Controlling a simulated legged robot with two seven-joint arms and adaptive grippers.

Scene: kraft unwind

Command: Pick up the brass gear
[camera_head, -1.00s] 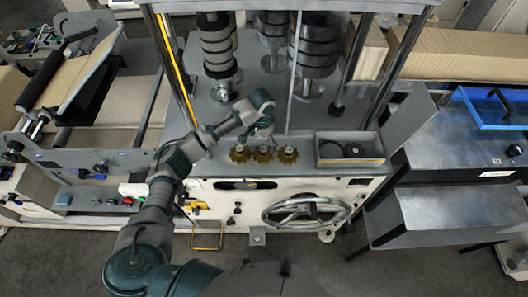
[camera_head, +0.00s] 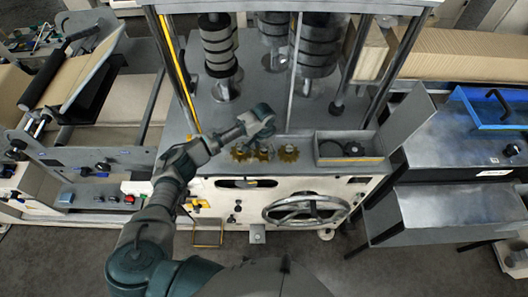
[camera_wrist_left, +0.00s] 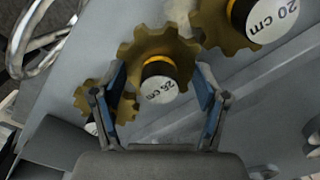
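Three brass gears stand in a row on the grey machine deck: a left gear (camera_head: 240,153), a middle gear (camera_head: 262,154) and a right gear (camera_head: 288,153). My left gripper (camera_head: 263,143) is over the middle one and partly hides it. In the left wrist view, my gripper (camera_wrist_left: 161,78) is open, with blue-padded fingers on either side of a gear with a black hub and white size label (camera_wrist_left: 155,62). I cannot tell whether the fingers touch it. A gear marked 20 cm (camera_wrist_left: 215,22) is at the upper right, and another gear (camera_wrist_left: 92,98) is partly hidden behind the left finger.
An open grey bin (camera_head: 349,148) with dark round parts stands right of the gears. Steel posts and black-banded rollers (camera_head: 218,50) rise behind. A handwheel (camera_head: 305,211) is on the machine's front below. My right gripper is not shown.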

